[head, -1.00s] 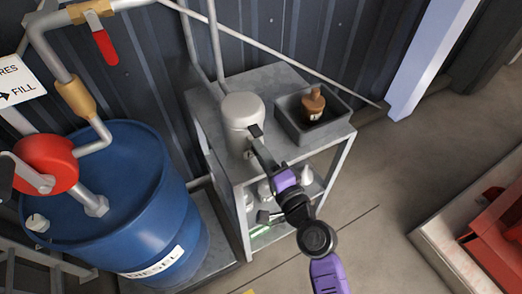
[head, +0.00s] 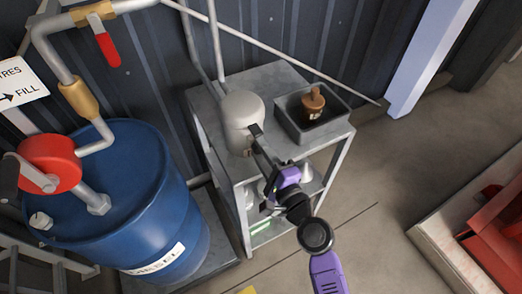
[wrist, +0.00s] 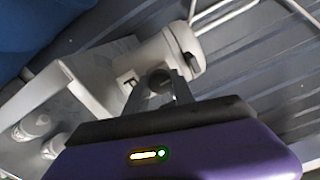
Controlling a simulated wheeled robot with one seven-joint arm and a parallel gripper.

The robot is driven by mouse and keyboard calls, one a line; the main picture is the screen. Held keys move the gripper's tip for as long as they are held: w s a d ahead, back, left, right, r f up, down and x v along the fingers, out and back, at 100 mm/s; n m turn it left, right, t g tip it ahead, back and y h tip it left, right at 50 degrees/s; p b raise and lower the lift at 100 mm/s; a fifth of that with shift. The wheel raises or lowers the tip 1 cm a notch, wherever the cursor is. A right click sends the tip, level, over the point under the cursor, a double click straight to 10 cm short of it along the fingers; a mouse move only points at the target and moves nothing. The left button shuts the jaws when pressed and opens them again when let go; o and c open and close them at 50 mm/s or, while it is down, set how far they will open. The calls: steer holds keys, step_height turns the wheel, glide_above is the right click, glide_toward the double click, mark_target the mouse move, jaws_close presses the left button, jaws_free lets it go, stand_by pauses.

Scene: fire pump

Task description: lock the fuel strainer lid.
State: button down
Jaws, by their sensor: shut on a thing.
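The fuel strainer (head: 243,122) is a light grey, round-topped canister at the front left of the metal stand's top. It also shows in the wrist view (wrist: 178,55). My gripper (head: 256,138) reaches it from the lower right. In the wrist view my gripper (wrist: 160,82) is shut on a dark round knob (wrist: 159,80) at the strainer's side. The fingers hide part of the knob and of the strainer's near side. I cannot tell from these views how the lid is seated.
A dark grey tray (head: 297,135) holding a brown bottle-like item (head: 313,103) stands right of the strainer. White items sit on the stand's lower shelf. A blue diesel drum (head: 110,225) with a red pump stands left. Pipes run behind. Open floor (head: 375,235) lies at right.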

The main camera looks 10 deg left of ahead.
steer(key=shift+f, duration=0.1)
steer(key=c, duration=1.1)
jaws_free()
steer(key=shift+o, duration=0.2)
steer(key=shift+s+d, duration=0.1)
steer(key=b+v, duration=0.1)
steer(key=v, duration=0.6)
steer(key=shift+s+d+b, duration=0.2)
steer(key=shift+s+b, duration=0.05)
steer(key=shift+b, duration=0.05)
